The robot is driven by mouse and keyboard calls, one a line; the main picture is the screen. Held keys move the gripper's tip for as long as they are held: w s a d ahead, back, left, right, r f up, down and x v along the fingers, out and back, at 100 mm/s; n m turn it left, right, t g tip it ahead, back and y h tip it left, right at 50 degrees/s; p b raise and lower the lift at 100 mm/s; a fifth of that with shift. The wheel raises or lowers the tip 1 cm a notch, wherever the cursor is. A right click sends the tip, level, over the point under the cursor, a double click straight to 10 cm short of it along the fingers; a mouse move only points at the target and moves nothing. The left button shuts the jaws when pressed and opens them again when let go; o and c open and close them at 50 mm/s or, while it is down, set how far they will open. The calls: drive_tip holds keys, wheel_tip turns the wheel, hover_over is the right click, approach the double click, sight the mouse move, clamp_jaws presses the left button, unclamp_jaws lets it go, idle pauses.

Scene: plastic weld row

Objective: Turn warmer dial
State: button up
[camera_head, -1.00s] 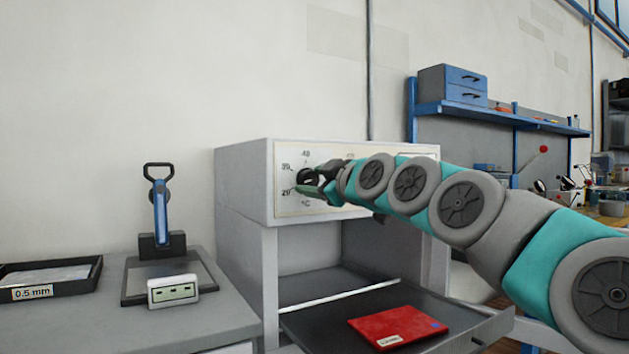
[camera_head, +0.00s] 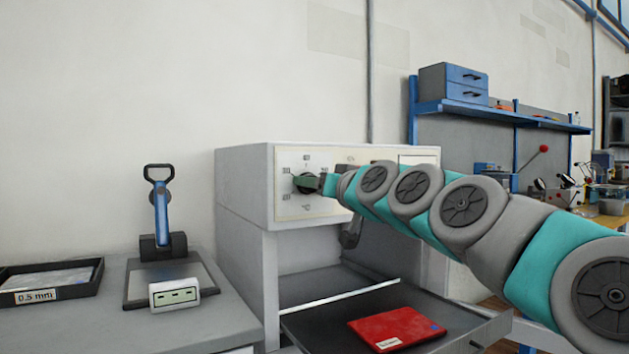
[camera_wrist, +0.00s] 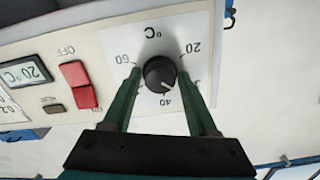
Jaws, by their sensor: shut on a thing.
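The warmer dial (camera_wrist: 160,74) is a round black knob on the white panel of the grey warmer (camera_head: 243,178). In the wrist view the panel is upside down, with marks from 20 to 60 °C around the dial. The dial's white pointer line slants down and right, toward the side between 40 and 20. My gripper (camera_wrist: 152,68) is shut on the dial, with a green finger on either side. In the head view my gripper (camera_head: 315,182) reaches the panel from the right and partly hides the dial.
Left of the dial in the wrist view are a red switch (camera_wrist: 76,76) and a display (camera_wrist: 24,73) reading 20 °C. Below the panel, a dark pulled-out tray (camera_head: 455,338) holds a red sheet (camera_head: 388,322). A bench (camera_head: 215,325) stands left.

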drive_tip(key=shift+m+p, duration=2.6)
drive_tip(key=shift+m, duration=2.3)
drive_tip(key=shift+f, duration=0.1)
drive_tip(key=o, duration=1.4)
drive_tip(key=shift+s, duration=0.1)
